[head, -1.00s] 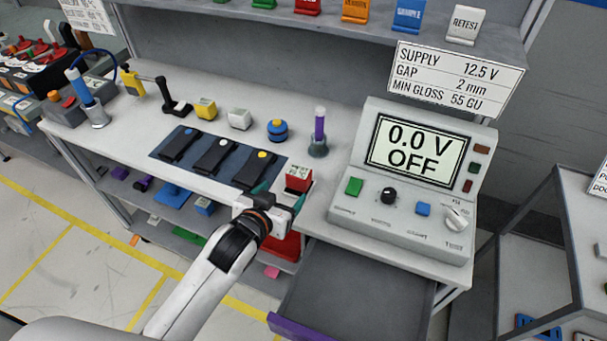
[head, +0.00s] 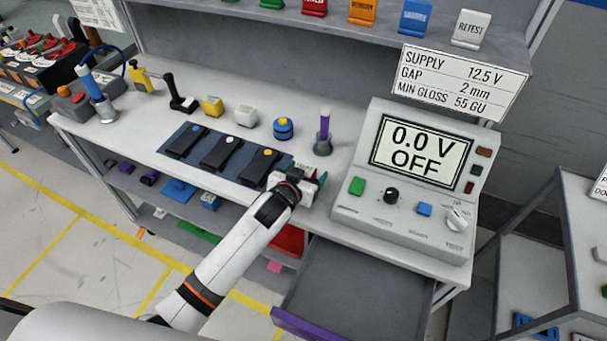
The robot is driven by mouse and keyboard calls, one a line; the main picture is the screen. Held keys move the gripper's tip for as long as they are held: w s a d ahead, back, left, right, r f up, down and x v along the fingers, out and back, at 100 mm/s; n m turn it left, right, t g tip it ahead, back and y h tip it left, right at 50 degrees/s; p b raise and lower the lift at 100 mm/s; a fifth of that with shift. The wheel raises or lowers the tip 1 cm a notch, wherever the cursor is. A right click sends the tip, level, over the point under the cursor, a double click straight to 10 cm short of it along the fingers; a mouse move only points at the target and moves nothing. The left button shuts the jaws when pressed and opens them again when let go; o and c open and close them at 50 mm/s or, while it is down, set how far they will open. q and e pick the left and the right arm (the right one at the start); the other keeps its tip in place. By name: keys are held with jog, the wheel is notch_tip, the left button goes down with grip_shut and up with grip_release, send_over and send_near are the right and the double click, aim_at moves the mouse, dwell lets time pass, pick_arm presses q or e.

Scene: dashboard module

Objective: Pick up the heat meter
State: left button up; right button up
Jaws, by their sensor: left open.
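The heat meter is most likely the small red box with a pale display that stood at the bench's front edge beside the dark mat. It is now almost wholly hidden behind my left gripper (head: 303,177). The left gripper is open and reaches over the bench's front edge at that spot. Its fingers are largely hidden by its own wrist, so I cannot tell whether they touch the box. My right gripper is not in view.
The dark mat (head: 212,134) with several black devices lies left of my gripper. A purple stick in a grey holder (head: 324,142) stands behind it. The grey control console (head: 400,205) is to the right. An open drawer (head: 352,292) juts out below.

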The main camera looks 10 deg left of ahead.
pick_arm(q)
jog(key=shift+w+f, duration=0.1)
jog(key=shift+w, duration=0.05)
jog(key=c, duration=1.2)
jog(key=shift+o, duration=0.2)
